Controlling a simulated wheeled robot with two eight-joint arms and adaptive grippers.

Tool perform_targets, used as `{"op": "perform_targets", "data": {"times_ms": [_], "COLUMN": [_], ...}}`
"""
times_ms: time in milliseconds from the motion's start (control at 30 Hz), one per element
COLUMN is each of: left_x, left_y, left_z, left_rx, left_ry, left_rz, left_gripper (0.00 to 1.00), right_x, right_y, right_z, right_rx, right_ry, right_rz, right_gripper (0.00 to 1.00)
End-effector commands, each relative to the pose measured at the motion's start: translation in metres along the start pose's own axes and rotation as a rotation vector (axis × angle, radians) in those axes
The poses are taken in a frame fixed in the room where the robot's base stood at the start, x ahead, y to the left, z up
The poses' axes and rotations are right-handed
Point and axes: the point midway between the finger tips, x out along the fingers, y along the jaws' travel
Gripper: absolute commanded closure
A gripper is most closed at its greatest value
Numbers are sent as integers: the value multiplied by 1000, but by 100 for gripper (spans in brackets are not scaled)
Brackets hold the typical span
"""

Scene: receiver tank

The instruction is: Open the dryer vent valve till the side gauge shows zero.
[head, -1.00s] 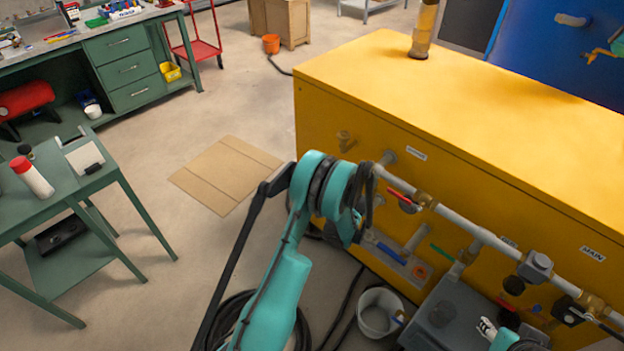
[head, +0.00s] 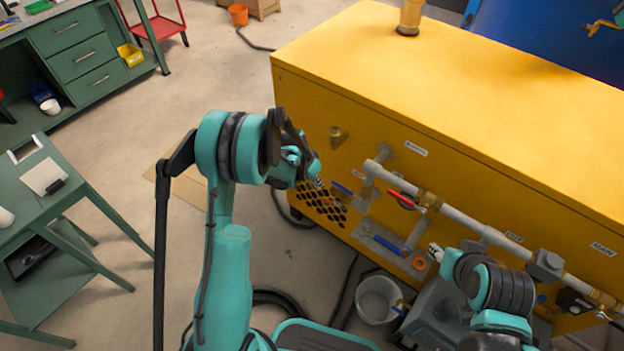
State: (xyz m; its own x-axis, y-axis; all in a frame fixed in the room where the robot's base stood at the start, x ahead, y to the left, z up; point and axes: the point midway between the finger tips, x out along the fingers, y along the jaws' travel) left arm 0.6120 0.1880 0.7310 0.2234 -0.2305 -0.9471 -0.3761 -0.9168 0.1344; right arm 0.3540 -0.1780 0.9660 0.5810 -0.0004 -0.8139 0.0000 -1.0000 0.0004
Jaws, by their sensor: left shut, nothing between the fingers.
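My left gripper (head: 318,183) is at the yellow cabinet's (head: 450,110) near side, shut and empty, its tips close to a small blue lever (head: 342,188) on the pipework. I cannot tell whether they touch. A brass fitting (head: 337,135), perhaps the side gauge seen edge-on, sticks out above; no dial face is readable. A red lever (head: 402,198) sits on the grey pipe to the right. A longer blue handle (head: 388,245) lies lower. The labels are too small to tell which valve is the dryer vent. My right gripper (head: 435,250) is beside the lower pipework; its finger opening is unclear.
A grey bucket (head: 378,300) stands on the floor below the pipes, with dark hoses (head: 345,290) near it. A green table (head: 75,215) is at left. A grey pipe (head: 480,228) runs along the cabinet. Open floor lies between table and cabinet.

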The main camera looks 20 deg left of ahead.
Motion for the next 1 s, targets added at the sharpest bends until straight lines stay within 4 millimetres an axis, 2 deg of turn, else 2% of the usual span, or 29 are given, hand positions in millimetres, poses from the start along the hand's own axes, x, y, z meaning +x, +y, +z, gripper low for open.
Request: {"op": "perform_targets", "data": {"times_ms": [33, 100, 300, 467, 1000], "left_x": [15, 28, 51, 58, 59], "left_y": [0, 0, 8, 10, 9], "left_z": [1, 1, 9, 11, 11], "left_rx": [2, 2, 1, 1, -9], "left_ry": [0, -1, -1, -1, 2], "left_rz": [0, 0, -1, -1, 22], "left_gripper": [100, 100, 100, 100, 100], "right_x": [7, 11, 21, 23, 24], "right_y": [0, 0, 0, 0, 0], "right_z": [5, 8, 15, 16, 17], "right_rx": [0, 0, 0, 0, 0], "right_ry": [0, 0, 0, 0, 0], "right_rz": [0, 0, 0, 0, 0], "right_gripper": [60, 60, 60, 60, 60]}}
